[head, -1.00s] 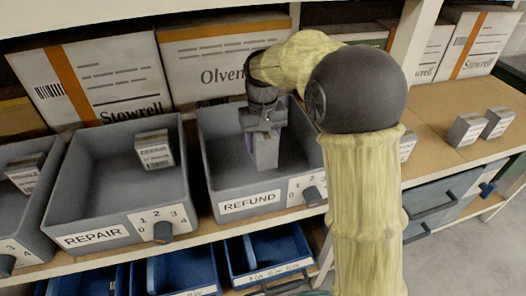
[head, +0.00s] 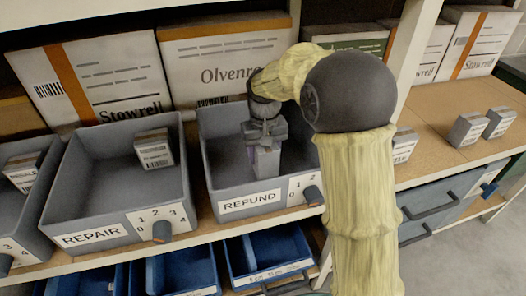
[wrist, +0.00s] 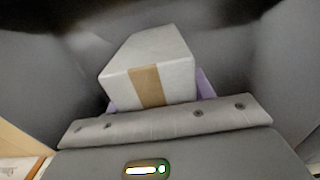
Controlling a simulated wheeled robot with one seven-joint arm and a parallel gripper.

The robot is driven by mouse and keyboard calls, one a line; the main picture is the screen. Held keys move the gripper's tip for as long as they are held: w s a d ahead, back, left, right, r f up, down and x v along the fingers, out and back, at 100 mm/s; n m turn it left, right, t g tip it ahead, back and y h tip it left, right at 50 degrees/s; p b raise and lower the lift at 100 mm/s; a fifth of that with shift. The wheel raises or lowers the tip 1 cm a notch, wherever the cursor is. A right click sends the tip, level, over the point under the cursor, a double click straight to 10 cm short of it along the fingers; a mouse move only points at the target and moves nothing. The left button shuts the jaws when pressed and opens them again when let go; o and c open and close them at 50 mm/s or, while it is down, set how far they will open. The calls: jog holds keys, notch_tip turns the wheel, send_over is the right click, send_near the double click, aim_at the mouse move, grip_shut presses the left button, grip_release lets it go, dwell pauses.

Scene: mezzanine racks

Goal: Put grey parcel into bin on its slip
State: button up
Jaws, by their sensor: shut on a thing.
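My gripper (head: 266,140) is inside the grey bin labelled REFUND (head: 249,201). It is shut on a small grey parcel (head: 266,162), which hangs below the fingers within the bin walls. In the wrist view the parcel (wrist: 150,68) shows as a pale box with a brown tape strip, with purple finger pads at its sides. I cannot tell whether the parcel touches the bin floor. The slip on the parcel is not readable.
The REPAIR bin (head: 95,238) to the left holds a small parcel (head: 154,150). Another bin at the far left holds one too. Several small parcels (head: 467,130) stand on the shelf at right. Large cartons (head: 225,65) stand behind the bins. Blue bins (head: 268,252) sit below.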

jog(key=shift+f, duration=0.1)
jog(key=o, duration=1.3)
jog(key=shift+a, duration=0.1)
notch_tip(320, 180, up, 9)
jog(key=shift+f+p, duration=0.15)
jog(key=shift+p, duration=0.8)
